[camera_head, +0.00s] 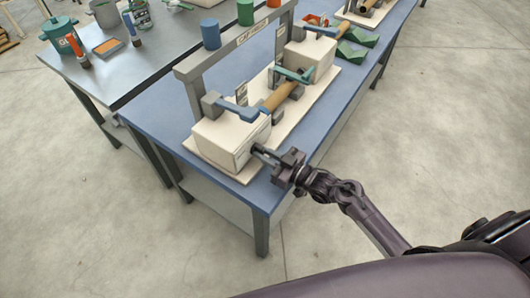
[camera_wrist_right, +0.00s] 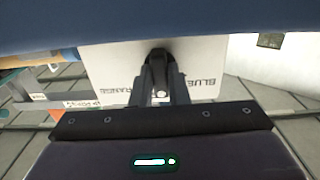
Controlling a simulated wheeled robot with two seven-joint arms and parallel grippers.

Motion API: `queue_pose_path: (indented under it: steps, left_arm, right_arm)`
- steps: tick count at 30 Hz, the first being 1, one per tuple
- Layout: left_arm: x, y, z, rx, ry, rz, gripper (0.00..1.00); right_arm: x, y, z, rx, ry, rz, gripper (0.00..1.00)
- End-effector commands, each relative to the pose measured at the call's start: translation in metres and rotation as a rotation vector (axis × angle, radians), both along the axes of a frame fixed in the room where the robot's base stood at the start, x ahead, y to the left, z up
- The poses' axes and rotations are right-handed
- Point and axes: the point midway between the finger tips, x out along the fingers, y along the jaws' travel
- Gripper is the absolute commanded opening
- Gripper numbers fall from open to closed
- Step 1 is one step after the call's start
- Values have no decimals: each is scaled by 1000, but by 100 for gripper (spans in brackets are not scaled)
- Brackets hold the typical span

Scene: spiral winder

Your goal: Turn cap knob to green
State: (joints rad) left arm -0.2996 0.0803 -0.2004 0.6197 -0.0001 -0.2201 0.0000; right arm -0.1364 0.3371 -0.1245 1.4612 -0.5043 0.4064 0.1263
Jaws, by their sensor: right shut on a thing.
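The winder stands on the blue table, with a cream end block (camera_head: 222,140) nearest me. My right gripper (camera_head: 264,153) reaches the right-facing side of this block. In the right wrist view, the white face (camera_wrist_right: 108,68) of the block carries printed words; I can read "BLUE" and what looks like "ORANGE". A small dark knob (camera_wrist_right: 158,60) sits on that face, between the fingers of my right gripper (camera_wrist_right: 160,85), which are shut on it. The fingers partly hide the knob and some print, and I cannot tell which colour it points to. My left gripper is not in view.
The blue table (camera_head: 150,115) also holds a second cream block (camera_head: 312,58), blue crank handles and green wedge pieces (camera_head: 352,52). A grey table (camera_head: 115,70) with bottles and cups stands at the left. The floor at the right is clear.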

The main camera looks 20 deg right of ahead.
Motion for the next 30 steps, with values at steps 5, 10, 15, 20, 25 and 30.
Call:
queue_pose_path:
  steps: [5, 10, 15, 20, 25, 30]
  left_arm:
    - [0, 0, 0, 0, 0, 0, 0]
    - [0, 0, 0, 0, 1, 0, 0]
    - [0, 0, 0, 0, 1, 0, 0]
    - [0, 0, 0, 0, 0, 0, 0]
    - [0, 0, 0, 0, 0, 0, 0]
    - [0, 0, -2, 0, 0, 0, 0]
  right_arm:
    - [-1, 0, -2, 8, 10, 1, 0]
    - [-1, 0, -2, 8, 11, 0, 0]
    - [-1, 0, -2, 8, 11, 0, 20]
    - [0, 0, -1, 8, 9, 0, 36]
    - [0, 0, -1, 8, 8, 0, 36]
    - [-6, -5, -2, 7, 8, 0, 36]
